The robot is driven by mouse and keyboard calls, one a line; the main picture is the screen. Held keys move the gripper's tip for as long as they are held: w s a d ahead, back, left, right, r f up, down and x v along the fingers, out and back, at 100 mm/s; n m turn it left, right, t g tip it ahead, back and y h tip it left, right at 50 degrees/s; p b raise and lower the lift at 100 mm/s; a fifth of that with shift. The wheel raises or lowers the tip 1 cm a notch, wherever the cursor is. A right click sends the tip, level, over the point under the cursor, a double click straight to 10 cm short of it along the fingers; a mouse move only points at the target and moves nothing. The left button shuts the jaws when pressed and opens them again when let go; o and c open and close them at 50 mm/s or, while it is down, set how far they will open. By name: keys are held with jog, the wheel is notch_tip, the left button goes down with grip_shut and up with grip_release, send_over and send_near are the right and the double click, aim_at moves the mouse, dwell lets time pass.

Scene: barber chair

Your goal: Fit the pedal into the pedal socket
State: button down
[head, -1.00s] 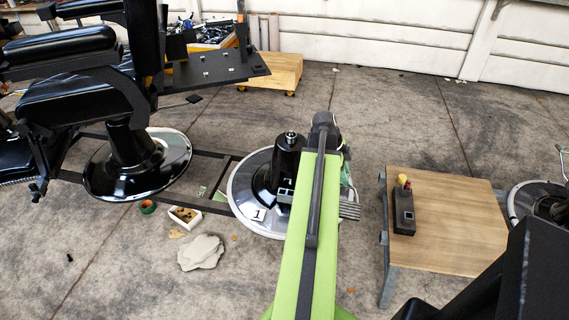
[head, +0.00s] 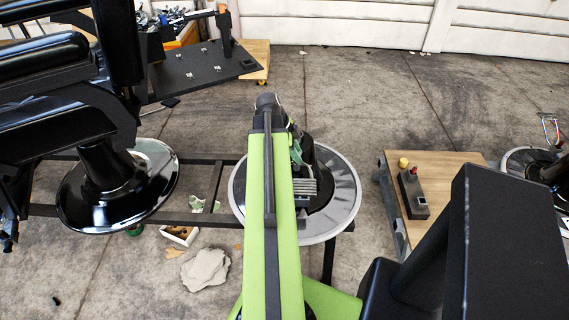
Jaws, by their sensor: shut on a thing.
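The pedal (head: 304,187), a grey ribbed piece, shows just right of my green arm in the head view, over the round chair base (head: 345,200). My gripper (head: 298,158) is mostly hidden by my own arm; it is shut on the pedal. The base is a grey disc with a dark centre and a black pedestal, of which only a part shows right of the arm. The pedal socket is hidden behind my arm. I cannot tell whether the pedal touches the base or pedestal.
A wooden-topped table (head: 450,170) with a black control box (head: 413,195) stands at right. A black barber chair (head: 110,175) stands at left on its own disc. A dark floor frame (head: 215,180) joins the bases. A grey stone slab (head: 205,270) lies in front.

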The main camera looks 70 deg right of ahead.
aim_at(296, 169)
jog(key=shift+w, duration=0.15)
jog(key=shift+y, duration=0.4)
jog(key=f+b, duration=0.6)
jog(key=d+f+b, duration=0.1)
jog(key=f+b, duration=0.2)
jog(key=shift+f+b, duration=0.35)
jog(key=shift+r+p, duration=0.3)
jog(key=shift+r, duration=0.05)
jog(key=shift+f, duration=0.15)
notch_tip(296, 169, down, 11)
jog(key=b, duration=1.1)
jog(key=shift+f+b, duration=0.4)
jog(key=shift+b, duration=0.1)
jog(key=c, duration=1.1)
grip_release()
